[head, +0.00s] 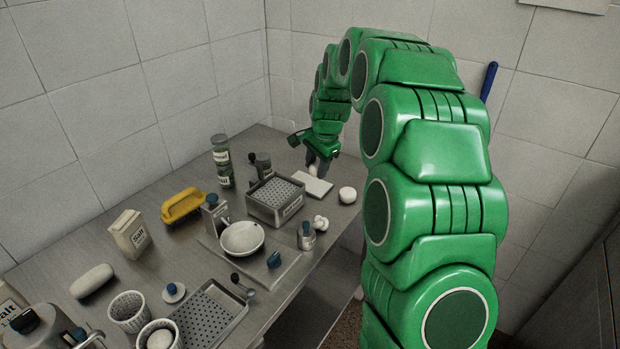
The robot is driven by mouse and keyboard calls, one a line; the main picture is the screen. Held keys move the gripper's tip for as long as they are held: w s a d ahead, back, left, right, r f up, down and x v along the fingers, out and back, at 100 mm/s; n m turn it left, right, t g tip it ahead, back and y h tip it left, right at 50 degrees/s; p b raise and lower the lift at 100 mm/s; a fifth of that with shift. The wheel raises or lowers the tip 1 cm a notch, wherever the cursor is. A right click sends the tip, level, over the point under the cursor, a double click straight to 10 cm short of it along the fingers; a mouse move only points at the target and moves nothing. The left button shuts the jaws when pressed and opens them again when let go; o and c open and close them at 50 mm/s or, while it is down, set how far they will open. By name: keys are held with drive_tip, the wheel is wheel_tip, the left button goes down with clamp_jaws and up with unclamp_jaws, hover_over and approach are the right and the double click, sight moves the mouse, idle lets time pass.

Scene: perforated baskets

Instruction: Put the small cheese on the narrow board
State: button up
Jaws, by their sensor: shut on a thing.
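My gripper (318,163) is at the far end of the counter, low over a small white rectangular board (318,187), which looks like the narrow board. The gripper is shut on a small pale thing (314,170), which looks like the small cheese. The fingers partly hide it. I cannot tell whether it touches the board or is just above it. A round white piece (347,195) lies on the counter to the right of the board, apart from it.
A perforated metal box (275,214) stands just left of the board. The tiled wall is close behind my gripper.

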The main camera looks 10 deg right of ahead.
drive_tip(key=w+f, duration=0.4)
drive_tip(key=w, duration=0.4)
approach(308, 182)
drive_tip(key=shift+w+a+f, duration=0.1)
drive_tip(key=shift+a+f, duration=0.25)
drive_tip(key=shift+f, duration=0.45)
drive_tip(key=shift+w+f, duration=0.45)
drive_tip(key=shift+f, duration=0.4)
drive_tip(key=shift+s+x, duration=0.2)
drive_tip(key=shift+x, duration=0.95)
drive_tip(key=shift+d+f, duration=0.15)
drive_tip(key=shift+f, duration=0.05)
drive_tip(key=o, duration=1)
drive_tip(key=shift+o, duration=0.2)
